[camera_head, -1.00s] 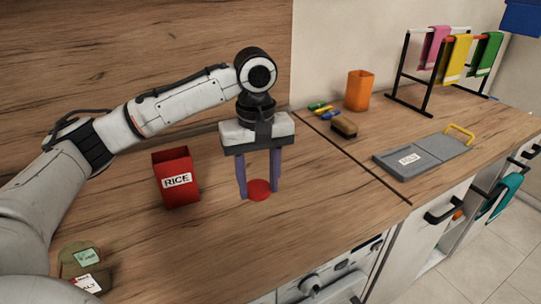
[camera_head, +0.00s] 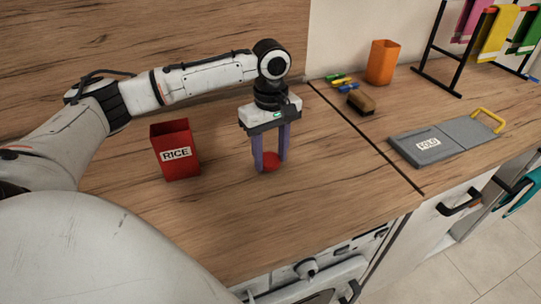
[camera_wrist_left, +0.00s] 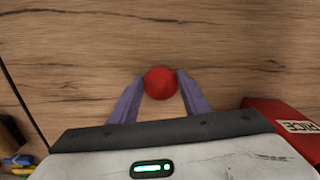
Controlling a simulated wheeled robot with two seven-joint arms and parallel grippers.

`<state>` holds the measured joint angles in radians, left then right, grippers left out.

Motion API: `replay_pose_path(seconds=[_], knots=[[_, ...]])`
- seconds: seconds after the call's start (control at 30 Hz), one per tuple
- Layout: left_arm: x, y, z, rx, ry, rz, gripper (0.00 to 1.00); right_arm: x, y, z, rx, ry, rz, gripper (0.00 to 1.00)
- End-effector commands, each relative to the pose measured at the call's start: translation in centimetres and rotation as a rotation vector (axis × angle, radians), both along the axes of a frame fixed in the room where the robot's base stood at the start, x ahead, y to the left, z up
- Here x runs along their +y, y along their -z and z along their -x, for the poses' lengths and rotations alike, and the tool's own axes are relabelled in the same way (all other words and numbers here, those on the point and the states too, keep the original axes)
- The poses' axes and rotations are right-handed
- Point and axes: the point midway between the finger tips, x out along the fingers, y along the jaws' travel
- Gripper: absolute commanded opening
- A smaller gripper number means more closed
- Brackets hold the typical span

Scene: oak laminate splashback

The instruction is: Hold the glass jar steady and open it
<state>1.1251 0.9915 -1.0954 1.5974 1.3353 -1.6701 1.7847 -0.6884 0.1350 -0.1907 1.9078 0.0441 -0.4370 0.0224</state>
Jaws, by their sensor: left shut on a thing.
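A round red lid-like top (camera_head: 271,161), which I take for the jar's, is on the wooden counter to the right of the rice tin. No glass body can be made out beneath it. My left gripper (camera_head: 270,162) comes down over it from above, its two purple fingers shut on the red top from opposite sides. In the left wrist view the red top (camera_wrist_left: 160,83) sits between the fingertips (camera_wrist_left: 158,82), touching both. My right gripper is not in view.
A red rice tin (camera_head: 175,150) stands left of the gripper. An orange cup (camera_head: 382,62), a brown brush-like block (camera_head: 361,102), small coloured clips (camera_head: 342,81), a grey board (camera_head: 450,143) and a towel rack (camera_head: 436,77) are to the right. The counter in front is clear.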

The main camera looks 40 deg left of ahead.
Motion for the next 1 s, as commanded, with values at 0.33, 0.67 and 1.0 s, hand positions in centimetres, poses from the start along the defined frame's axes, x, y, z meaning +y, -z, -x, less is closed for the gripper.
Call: replay_pose_path(seconds=[0.33,0.67,1.0], knots=[[0.0,0.8,0.0,-0.001,0.000,-0.001,0.16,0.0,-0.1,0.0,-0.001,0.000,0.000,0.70],[0.0,1.1,0.0,-0.001,0.000,-0.001,0.62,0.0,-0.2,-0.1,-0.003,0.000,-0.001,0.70],[0.0,0.1,-0.1,-0.003,0.000,0.001,0.62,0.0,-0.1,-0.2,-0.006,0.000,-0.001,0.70]])
